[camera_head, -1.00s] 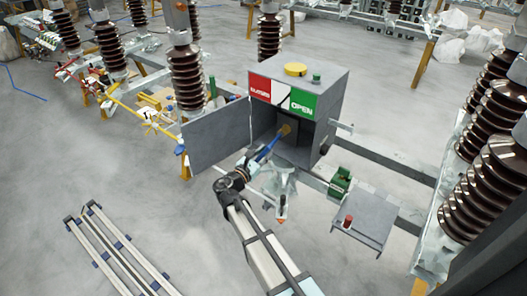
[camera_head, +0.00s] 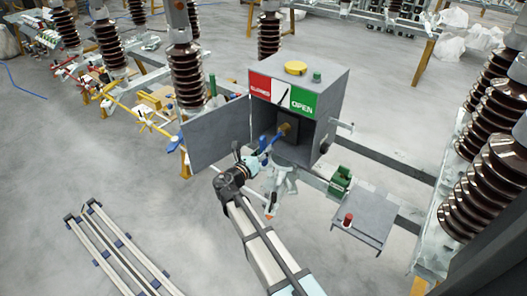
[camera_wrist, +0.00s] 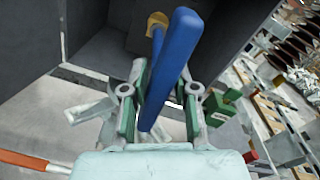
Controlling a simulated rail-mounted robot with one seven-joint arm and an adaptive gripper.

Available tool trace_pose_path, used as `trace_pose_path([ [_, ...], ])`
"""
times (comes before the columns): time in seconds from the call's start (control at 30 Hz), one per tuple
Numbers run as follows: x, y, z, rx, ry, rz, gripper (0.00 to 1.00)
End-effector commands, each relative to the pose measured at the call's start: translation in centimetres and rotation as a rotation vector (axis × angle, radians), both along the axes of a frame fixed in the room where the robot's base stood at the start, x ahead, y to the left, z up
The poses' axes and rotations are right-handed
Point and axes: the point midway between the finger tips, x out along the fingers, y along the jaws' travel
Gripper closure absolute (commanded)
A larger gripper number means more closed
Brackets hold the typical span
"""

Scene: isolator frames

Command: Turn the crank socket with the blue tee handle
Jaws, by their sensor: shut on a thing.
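The blue tee handle (camera_wrist: 172,62) runs as a slanted bar between the fingers of my gripper (camera_wrist: 160,95) in the wrist view. My gripper is shut on it. In the head view the blue tee handle (camera_head: 265,146) shows just in front of the open cabinet, with my gripper (camera_head: 257,156) at its near end. The yellow-brown crank socket (camera_head: 285,128) is inside the cabinet at the handle's far end. It also shows in the wrist view (camera_wrist: 157,19), partly hidden behind the blue bar, so the joint between them is not clear.
The grey cabinet (camera_head: 325,100) has red and green indicator panels, a black pointer between them, and a yellow cap on top. Its open door (camera_head: 216,139) stands left of my gripper. A shelf (camera_head: 362,224) with a red knob is at lower right. Ribbed insulators stand around.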

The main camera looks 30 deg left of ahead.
Motion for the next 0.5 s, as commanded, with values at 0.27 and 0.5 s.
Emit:
trace_pose_path([
  [0.27, 0.03, -0.35, 0.3, -0.181, 0.019, -0.009, 1.0],
  [0.5, 0.06, -0.27, 0.53, -0.333, 0.035, -0.009, 1.0],
])
